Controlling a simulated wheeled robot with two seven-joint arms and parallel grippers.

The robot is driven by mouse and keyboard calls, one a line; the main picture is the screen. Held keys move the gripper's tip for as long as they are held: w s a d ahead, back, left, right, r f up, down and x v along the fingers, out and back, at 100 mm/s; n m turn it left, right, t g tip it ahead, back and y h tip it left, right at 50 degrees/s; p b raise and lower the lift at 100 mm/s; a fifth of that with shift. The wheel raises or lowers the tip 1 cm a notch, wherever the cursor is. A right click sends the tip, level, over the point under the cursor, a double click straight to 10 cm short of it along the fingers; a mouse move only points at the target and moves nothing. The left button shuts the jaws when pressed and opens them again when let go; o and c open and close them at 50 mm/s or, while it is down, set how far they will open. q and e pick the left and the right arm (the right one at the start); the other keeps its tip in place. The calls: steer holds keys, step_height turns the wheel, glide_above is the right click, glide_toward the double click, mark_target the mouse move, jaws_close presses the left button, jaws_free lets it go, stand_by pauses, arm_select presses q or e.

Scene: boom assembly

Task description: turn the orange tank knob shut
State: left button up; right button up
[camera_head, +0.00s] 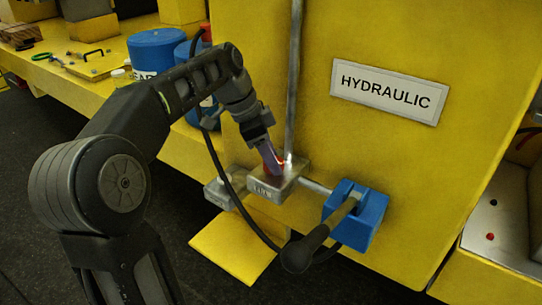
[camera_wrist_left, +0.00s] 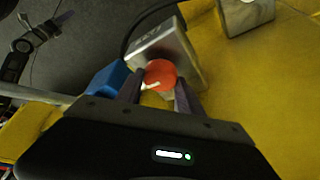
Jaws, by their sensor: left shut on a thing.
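The orange tank knob (camera_wrist_left: 160,73) sits on a grey metal valve block (camera_wrist_left: 181,50) marked with letters. In the left wrist view the knob lies between the two fingers of my left gripper (camera_wrist_left: 160,92), with a pale mark on its lower edge. In the head view my left gripper (camera_head: 273,160) reaches down to the block (camera_head: 270,187), and only a little of the knob (camera_head: 270,167) shows beside the fingers. The left gripper is shut on the knob. My right gripper is not seen in the head view.
A yellow tank wall with a HYDRAULIC sign (camera_head: 388,92) stands behind the block. A vertical metal pipe (camera_head: 294,80) rises from it. A blue block (camera_head: 356,214) with a black handle (camera_head: 318,237) is at the right. Blue drums (camera_head: 156,48) stand on the yellow deck.

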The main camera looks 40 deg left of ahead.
mark_target(261, 174)
arm_select(q)
steer(key=o, duration=1.4)
steer(key=shift+s+a+r, duration=0.1)
steer(key=shift+a+r, duration=0.1)
steer(key=shift+r, duration=0.3)
steer(key=p+v, duration=0.4)
steer(key=v, duration=0.2)
steer(key=shift+s+a+r, duration=0.1)
steer(key=shift+s+r, duration=0.05)
steer(key=shift+r, duration=0.15)
steer(key=shift+s, duration=0.1)
